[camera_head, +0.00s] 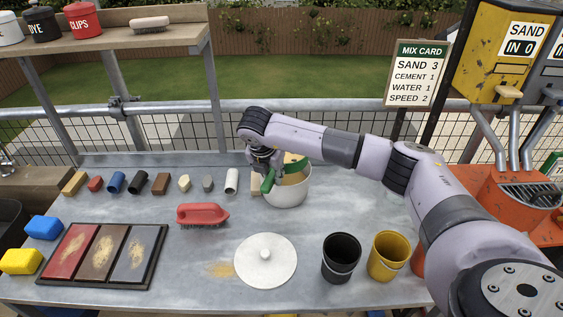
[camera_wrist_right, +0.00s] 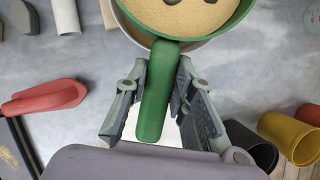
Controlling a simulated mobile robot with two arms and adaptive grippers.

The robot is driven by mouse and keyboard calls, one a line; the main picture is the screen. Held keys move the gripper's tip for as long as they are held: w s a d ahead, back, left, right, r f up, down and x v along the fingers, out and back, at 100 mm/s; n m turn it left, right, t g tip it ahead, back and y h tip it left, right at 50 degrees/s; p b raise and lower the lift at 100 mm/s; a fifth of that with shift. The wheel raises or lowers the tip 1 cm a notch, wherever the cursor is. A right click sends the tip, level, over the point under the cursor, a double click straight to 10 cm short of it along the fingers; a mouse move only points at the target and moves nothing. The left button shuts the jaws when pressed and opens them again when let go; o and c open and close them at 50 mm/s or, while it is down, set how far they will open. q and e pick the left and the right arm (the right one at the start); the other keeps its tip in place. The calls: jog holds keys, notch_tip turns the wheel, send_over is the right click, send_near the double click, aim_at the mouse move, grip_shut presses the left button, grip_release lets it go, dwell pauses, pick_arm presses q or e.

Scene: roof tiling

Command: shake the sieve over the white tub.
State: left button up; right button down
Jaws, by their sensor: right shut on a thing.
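The green sieve (camera_wrist_right: 217,32) holds tan sand with dark lumps in it, as the right wrist view shows. My right gripper (camera_wrist_right: 158,85) is shut on its green handle (camera_wrist_right: 153,100). In the head view the same gripper (camera_head: 266,172) is at the left side of the white tub (camera_head: 290,192), and the sieve (camera_head: 297,160) is over the tub's mouth. The arm hides part of the sieve and the tub's far rim. The tub's inside is hidden. My left gripper is not in view.
A white round lid (camera_head: 266,262) lies in front of the tub. A red brush (camera_head: 202,214), a black cup (camera_head: 341,257) and a yellow cup (camera_head: 388,256) are nearby. A tray of three coloured panels (camera_head: 103,256) is at left. Several small samples line the back.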

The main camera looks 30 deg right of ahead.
jog(key=shift+s+a, duration=0.5)
jog(key=shift+a, duration=0.1)
jog(key=shift+w+d+r, duration=0.25)
jog(key=shift+w+d, duration=0.65)
jog(key=shift+d, duration=0.25)
jog(key=shift+w+d+f, duration=0.2)
jog(key=shift+w+d, duration=0.05)
jog(key=shift+s+a+r, duration=0.1)
jog(key=shift+a, duration=0.05)
